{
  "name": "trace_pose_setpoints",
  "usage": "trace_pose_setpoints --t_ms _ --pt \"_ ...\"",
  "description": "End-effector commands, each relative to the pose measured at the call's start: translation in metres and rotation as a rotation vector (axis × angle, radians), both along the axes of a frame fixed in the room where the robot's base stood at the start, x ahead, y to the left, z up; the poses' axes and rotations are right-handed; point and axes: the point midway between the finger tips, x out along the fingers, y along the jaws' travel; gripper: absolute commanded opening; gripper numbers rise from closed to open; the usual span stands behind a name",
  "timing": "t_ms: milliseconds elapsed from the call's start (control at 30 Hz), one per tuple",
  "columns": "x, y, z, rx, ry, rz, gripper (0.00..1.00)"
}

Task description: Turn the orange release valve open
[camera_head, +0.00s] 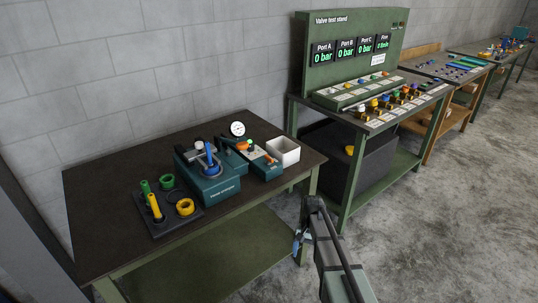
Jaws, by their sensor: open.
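A teal hand pump unit with a round white gauge (238,129) stands at the back of the dark workbench. Small orange parts show on it: one near the gauge (242,146) and one at its front end (270,161). I cannot tell for sure which is the release valve, or its turn position. My gripper (299,248) is open, hanging beside the bench's right edge, apart from the pump and touching nothing that I can see. Its fingers are small and partly hidden by my arm.
A teal valve gripper fixture (215,184) with a blue part stands left of the pump. A white box (283,152) sits right of it. A dark tray (171,218) holds green and yellow parts. A green valve test stand (353,55) reads 0 bar.

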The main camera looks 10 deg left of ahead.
Motion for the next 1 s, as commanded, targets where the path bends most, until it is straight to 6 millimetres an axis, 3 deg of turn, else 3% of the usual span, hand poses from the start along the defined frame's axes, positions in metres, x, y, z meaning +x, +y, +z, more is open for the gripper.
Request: trace_pose_setpoints --t_ms 33,300,767,1000 --pt "0.018 0.008 0.016 0.001 -0.014 -0.005 0.79" --pt "0.077 0.046 0.104 0.003 -0.061 -0.043 0.79" --pt "0.144 0.105 0.262 0.008 -0.136 -0.114 0.79" --pt "0.193 0.142 0.348 -0.066 -0.229 -0.321 0.79"
